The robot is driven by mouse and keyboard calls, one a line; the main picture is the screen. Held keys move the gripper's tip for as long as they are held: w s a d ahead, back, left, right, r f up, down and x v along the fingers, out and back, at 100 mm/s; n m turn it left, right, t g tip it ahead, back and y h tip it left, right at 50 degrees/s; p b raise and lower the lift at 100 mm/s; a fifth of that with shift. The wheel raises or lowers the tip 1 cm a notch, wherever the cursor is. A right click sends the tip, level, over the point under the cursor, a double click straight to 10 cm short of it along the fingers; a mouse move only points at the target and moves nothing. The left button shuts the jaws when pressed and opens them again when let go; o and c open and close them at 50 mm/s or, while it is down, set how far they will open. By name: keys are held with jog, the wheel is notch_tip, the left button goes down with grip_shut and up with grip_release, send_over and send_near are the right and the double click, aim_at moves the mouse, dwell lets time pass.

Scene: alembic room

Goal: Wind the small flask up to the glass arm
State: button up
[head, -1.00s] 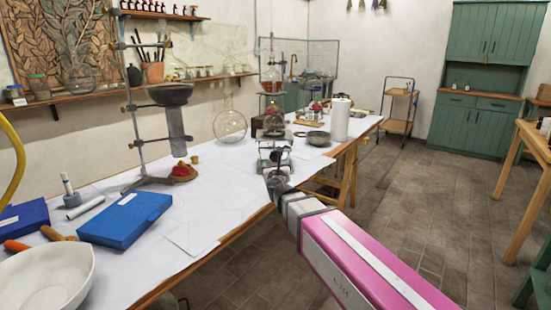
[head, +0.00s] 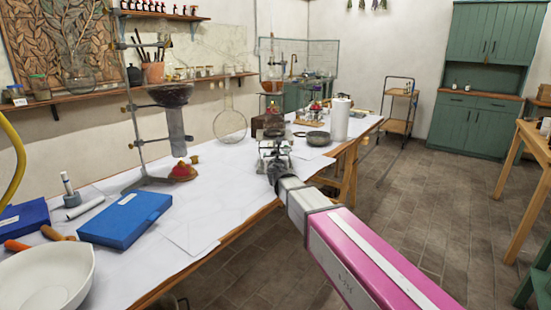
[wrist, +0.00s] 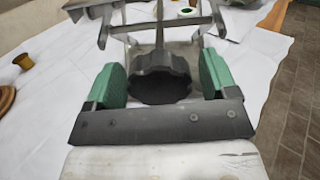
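A metal lab jack (head: 275,152) stands near the front edge of the long white table. Its black lobed knob (wrist: 160,75) faces my gripper (wrist: 162,70) in the wrist view. My gripper's green fingers stand one on each side of the knob, with narrow gaps, so it looks open around it. In the head view my gripper (head: 277,172) is at the jack's near side, partly hidden by my arm. A small flask with orange liquid (head: 272,84) is held in glassware behind the jack. Whether a flask sits on the jack is too small to tell.
A large round clear flask (head: 229,125) stands left of the jack. A retort stand (head: 135,110), blue box (head: 126,220) and white bowl (head: 45,278) are on the left. A dark pan (head: 318,139) and paper roll (head: 340,120) stand on the right.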

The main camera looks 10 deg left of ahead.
jog(key=c, duration=0.8)
jog(key=shift+o, duration=0.2)
